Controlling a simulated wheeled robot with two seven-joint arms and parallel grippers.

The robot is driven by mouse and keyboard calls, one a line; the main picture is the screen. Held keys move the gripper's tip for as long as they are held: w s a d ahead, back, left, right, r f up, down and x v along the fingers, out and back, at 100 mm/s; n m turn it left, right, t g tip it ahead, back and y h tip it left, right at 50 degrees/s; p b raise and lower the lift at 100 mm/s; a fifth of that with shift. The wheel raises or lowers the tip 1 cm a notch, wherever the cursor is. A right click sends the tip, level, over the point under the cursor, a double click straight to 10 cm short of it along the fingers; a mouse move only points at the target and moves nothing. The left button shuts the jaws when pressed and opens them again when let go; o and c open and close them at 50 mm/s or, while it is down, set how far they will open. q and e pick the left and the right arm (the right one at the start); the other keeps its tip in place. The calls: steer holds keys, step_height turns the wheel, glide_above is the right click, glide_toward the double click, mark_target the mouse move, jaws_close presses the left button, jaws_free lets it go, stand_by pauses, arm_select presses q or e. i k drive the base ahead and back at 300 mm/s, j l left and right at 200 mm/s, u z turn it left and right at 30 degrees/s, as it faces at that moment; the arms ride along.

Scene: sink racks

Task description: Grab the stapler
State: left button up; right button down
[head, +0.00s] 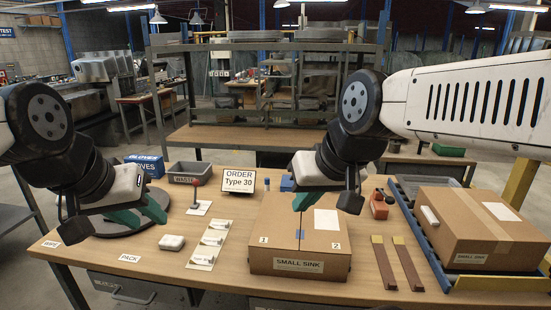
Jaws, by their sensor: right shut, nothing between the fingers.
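A red and black tool (379,206), which may be the stapler, lies on the wooden table between the middle carton and the blue roller rack. It is small, and I cannot make out its exact shape. My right gripper (303,198), with teal fingers, is shut and empty above the closed carton (278,240), to the left of the red tool. My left gripper (145,213) hangs over the left part of the table, far from the red tool. Its teal fingers show, but their gap is unclear.
A taped carton (465,233) stands on the blue roller rack (408,198) at right. Two brown strips (408,263) lie in front of the red tool.

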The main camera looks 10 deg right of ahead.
mark_target(379, 208)
steer(key=z, duration=1.35)
steer(key=i+l, duration=0.15)
steer(key=l, duration=0.2)
steer(key=i+l, duration=0.2)
steer(key=l, duration=0.15)
steer(key=i+l, duration=0.15)
steer(key=l, duration=0.2)
steer(key=i+l+u, duration=0.1)
steer(key=i+l, duration=0.25)
steer(key=l, duration=0.35)
steer(key=i+l, duration=0.15)
steer(key=l, duration=0.2)
steer(key=i+l, duration=0.15)
steer(key=l, duration=0.2)
steer(key=i+l, duration=0.15)
steer(key=l, duration=0.2)
steer(key=u, duration=0.05)
